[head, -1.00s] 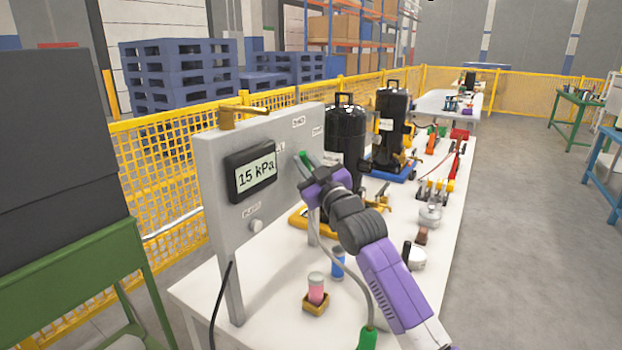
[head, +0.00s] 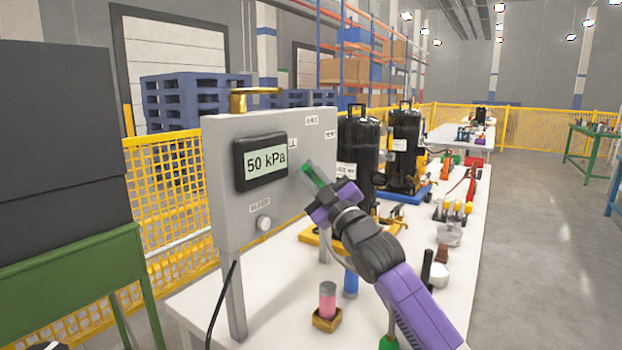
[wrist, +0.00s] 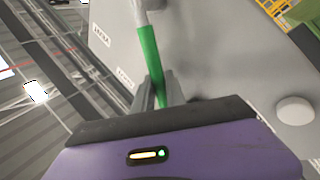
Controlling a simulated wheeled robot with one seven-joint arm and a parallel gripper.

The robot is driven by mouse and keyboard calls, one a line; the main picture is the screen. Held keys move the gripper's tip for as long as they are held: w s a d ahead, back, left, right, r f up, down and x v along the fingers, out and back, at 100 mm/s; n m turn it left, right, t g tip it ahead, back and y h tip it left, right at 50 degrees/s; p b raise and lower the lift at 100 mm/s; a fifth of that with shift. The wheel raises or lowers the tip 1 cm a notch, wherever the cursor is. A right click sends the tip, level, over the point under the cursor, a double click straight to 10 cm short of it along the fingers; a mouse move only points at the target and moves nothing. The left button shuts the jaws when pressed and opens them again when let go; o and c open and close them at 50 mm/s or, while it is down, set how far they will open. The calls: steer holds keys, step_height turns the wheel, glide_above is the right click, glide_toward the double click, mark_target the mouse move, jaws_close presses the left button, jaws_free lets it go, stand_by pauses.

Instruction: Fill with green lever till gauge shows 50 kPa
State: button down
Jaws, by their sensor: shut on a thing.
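The gauge (head: 265,163) on the grey panel (head: 228,200) reads 50 kPa in the head view. The green lever (head: 315,174) sticks out from the right part of the panel. My gripper (head: 326,188) is at the lever's outer end. In the wrist view the green lever (wrist: 150,55) runs down between the two grey fingers (wrist: 157,92), which are shut on its green grip. The lever's far end is pale metal and meets the panel. The purple gripper body hides the lever's tip.
A pink cylinder (head: 327,300) in a yellow holder and a blue cylinder (head: 350,283) stand below my arm. Black tanks (head: 357,150) stand behind on the white table (head: 290,265).

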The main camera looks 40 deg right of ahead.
stand_by(0.3)
steer(key=c, duration=1.6)
jaws_free()
steer(key=shift+c, duration=0.2)
steer(key=shift+s, duration=0.1)
steer(key=v, duration=0.7)
steer(key=shift+s+f, duration=0.2)
steer(key=shift+s, duration=0.1)
